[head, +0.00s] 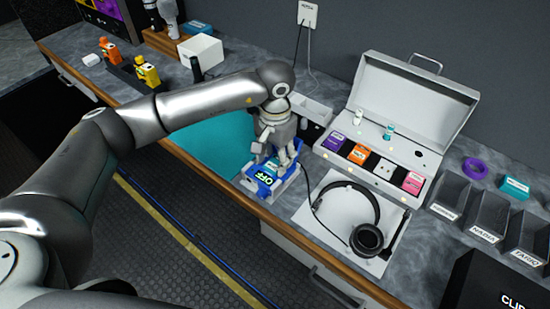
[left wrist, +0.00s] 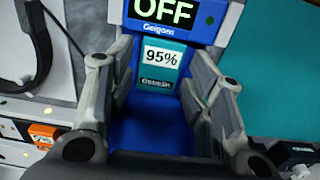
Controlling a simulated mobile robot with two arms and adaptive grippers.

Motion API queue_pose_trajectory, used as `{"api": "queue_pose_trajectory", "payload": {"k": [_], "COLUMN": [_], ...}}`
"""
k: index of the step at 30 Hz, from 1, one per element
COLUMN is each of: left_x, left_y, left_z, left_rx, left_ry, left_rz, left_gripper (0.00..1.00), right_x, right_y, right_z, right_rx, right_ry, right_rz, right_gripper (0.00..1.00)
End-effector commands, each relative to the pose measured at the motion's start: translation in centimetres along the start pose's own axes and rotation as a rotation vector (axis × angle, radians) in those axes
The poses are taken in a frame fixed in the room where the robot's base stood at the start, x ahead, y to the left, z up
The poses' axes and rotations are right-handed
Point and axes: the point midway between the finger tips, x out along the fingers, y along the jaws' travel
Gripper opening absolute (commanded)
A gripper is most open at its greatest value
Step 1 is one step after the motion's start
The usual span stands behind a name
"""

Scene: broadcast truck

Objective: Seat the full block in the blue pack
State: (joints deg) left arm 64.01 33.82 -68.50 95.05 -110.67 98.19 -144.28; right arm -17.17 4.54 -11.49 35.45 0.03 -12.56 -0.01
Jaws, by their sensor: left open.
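The blue pack (head: 264,187) lies on the counter at the right edge of a teal mat, its display (left wrist: 165,11) reading OFF. A teal block (left wrist: 158,68) labelled 95% sits in the pack's blue bay, just below the display. Bare blue bay floor (left wrist: 150,135) shows on the near side of the block. I cannot tell whether the block is fully seated. My left gripper (head: 279,160) is over the pack, pointing down. In the left wrist view its open fingers (left wrist: 162,100) stand on either side of the bay, apart from the block. My right gripper is not in view.
A headset (head: 367,238) on a white sheet lies right of the pack. Behind it is an open case (head: 400,100) with several coloured blocks. The teal mat (head: 222,143) is mostly clear.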

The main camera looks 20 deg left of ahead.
Motion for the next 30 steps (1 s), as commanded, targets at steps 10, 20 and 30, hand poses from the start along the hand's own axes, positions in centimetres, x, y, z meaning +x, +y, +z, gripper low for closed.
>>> {"api": "queue_pose_trajectory", "payload": {"k": [10, 20, 30], "left_x": [-7.7, -10.8, -10.9], "left_y": [-0.1, 0.0, 0.0], "left_z": [-0.3, -0.1, -0.1], "left_rx": [-0.001, -0.001, -0.001], "left_ry": [0.016, 0.009, 0.008], "left_rz": [0.0, 0.0, 0.001], "left_gripper": [0.6, 0.6, 0.6], "right_x": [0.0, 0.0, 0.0], "right_y": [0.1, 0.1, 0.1], "right_z": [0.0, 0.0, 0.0], "right_rx": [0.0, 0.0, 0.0], "right_ry": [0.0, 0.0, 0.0], "right_rz": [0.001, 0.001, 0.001], "right_gripper": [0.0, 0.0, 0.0]}}
